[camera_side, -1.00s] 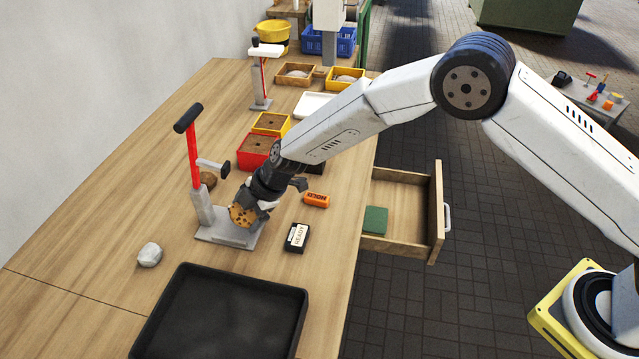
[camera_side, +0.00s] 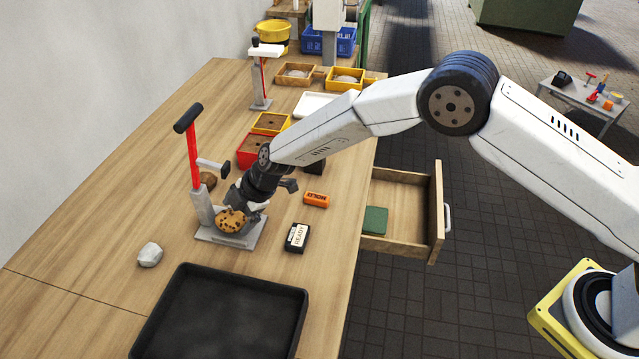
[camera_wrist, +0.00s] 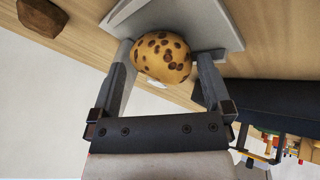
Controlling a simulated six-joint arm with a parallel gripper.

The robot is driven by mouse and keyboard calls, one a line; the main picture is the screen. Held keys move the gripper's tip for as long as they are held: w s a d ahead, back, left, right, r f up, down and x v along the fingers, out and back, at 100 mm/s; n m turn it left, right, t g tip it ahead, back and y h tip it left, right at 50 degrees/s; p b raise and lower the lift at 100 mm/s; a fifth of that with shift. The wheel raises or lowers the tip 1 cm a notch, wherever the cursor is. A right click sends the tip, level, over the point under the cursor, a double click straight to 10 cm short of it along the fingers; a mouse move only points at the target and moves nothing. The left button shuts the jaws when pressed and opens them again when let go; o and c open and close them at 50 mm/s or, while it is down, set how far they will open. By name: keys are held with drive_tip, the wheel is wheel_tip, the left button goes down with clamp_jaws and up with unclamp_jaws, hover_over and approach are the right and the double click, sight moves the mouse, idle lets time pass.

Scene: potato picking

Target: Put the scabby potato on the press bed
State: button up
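The scabby potato (camera_side: 231,220), tan with dark brown spots, is at the grey press bed (camera_side: 247,238) under the red-handled press (camera_side: 194,150). It appears to rest on the plate, but contact underneath is hidden. In the wrist view the potato (camera_wrist: 163,57) sits between my fingertips, with the grey press bed (camera_wrist: 215,25) behind it. My gripper (camera_wrist: 167,60) has its fingers apart, one on each side. A gap shows at the right finger; the left finger is very close to the potato or touching it.
A white lump (camera_side: 150,254) lies left of the press and a brown potato (camera_side: 208,180) behind it. A black tray (camera_side: 225,312) stands in front. A READY block (camera_side: 297,238) and an orange HOLD block (camera_side: 316,199) lie right. A drawer (camera_side: 437,210) stands open.

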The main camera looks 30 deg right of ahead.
drive_tip(key=shift+d+r, duration=0.1)
drive_tip(key=v, duration=0.7)
drive_tip(key=shift+r, duration=0.25)
drive_tip(key=shift+s+d, duration=0.1)
drive_tip(key=shift+d, duration=0.05)
idle(0.6)
drive_tip(key=s+d+r+m+h, duration=0.25)
drive_tip(key=s+d+m, duration=0.25)
drive_tip(key=d, duration=0.4)
drive_tip(key=s+d+r+m+h, duration=0.1)
drive_tip(key=s+d+r+m, duration=0.3)
drive_tip(key=d, duration=0.5)
drive_tip(key=s+d+m+h, duration=0.1)
drive_tip(key=s+d+m, duration=0.4)
drive_tip(key=s, duration=0.3)
drive_tip(key=s+d+m+g+h, duration=0.1)
drive_tip(key=s+d+m, duration=0.4)
drive_tip(key=s, duration=0.3)
drive_tip(key=shift+s+d+f+m, duration=0.35)
drive_tip(key=shift+d+f+m, duration=0.05)
drive_tip(key=shift+d, duration=0.3)
